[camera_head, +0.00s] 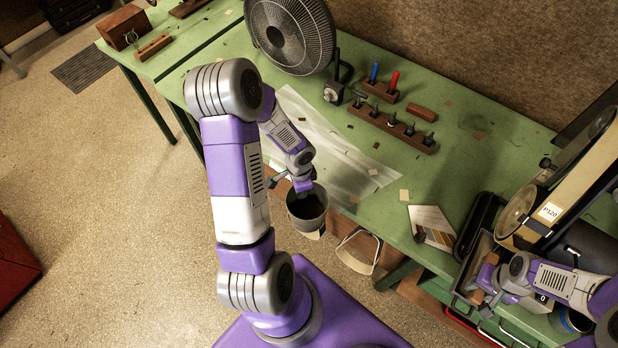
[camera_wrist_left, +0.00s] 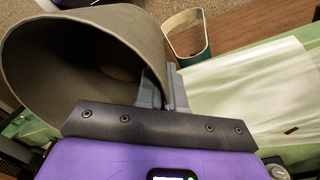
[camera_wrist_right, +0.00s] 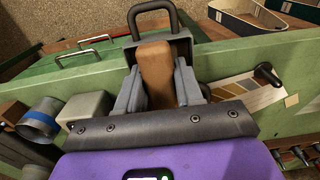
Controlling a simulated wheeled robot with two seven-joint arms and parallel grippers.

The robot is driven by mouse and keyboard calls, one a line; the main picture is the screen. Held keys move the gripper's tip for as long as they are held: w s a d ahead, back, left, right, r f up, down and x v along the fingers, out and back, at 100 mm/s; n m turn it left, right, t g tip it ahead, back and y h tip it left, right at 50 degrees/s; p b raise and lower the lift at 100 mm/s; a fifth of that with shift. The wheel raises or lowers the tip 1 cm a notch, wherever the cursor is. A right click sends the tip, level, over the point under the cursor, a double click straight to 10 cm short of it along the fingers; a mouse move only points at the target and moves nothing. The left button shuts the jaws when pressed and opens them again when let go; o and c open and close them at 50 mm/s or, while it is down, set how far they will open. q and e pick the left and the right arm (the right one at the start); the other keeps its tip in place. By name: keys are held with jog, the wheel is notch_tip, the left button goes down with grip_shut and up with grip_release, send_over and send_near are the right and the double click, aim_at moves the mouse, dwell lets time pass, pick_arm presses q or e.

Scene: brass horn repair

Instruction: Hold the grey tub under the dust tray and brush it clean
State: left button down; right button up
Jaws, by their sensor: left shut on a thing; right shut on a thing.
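The grey tub (camera_head: 309,222) hangs from my left gripper (camera_head: 304,188) beside the bench's front edge. In the left wrist view the tub (camera_wrist_left: 95,50) lies tilted, mouth partly in view, its rim between the fingers (camera_wrist_left: 163,90). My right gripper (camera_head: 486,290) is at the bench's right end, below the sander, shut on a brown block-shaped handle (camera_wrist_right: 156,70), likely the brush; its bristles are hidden. A dark tray with a looped handle (camera_wrist_right: 152,12), likely the dust tray, sits just beyond it. The tub is well left of this tray.
The belt sander (camera_head: 548,212) stands at the bench's right. A fan (camera_head: 290,35), tool racks (camera_head: 392,124) and a pale sheet (camera_head: 335,150) are on the green bench. An open container (camera_head: 358,252) hangs at its front edge, near the tub.

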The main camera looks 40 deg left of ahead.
aim_at(310, 214)
pick_arm(q)
jog(key=d+f+m, duration=0.1)
jog(key=f, duration=0.1)
jog(key=s+d+f+m, duration=0.1)
jog(key=d+f, duration=0.1)
jog(key=d+f+m, duration=0.1)
jog(key=f, duration=0.1)
jog(key=shift+s+d+f, duration=0.25)
jog(key=shift+d+f, duration=0.05)
jog(key=shift+f, duration=0.05)
jog(key=w+d+f+n, duration=0.1)
jog(key=d+f+n, duration=0.15)
jog(key=d, duration=0.55)
jog(key=d+f+n, duration=0.2)
jog(key=d+f, duration=0.1)
jog(key=d, duration=0.5)
jog(key=s+d+f+n, duration=0.1)
jog(key=s+d+n, duration=0.45)
jog(key=d, duration=0.65)
jog(key=s+d+f+n, duration=0.1)
jog(key=s+d+n, duration=0.4)
jog(key=d, duration=0.7)
jog(key=w+m, duration=0.1)
jog(key=w, duration=0.7)
jog(key=shift+w+a, duration=0.35)
jog(key=shift+a, duration=0.05)
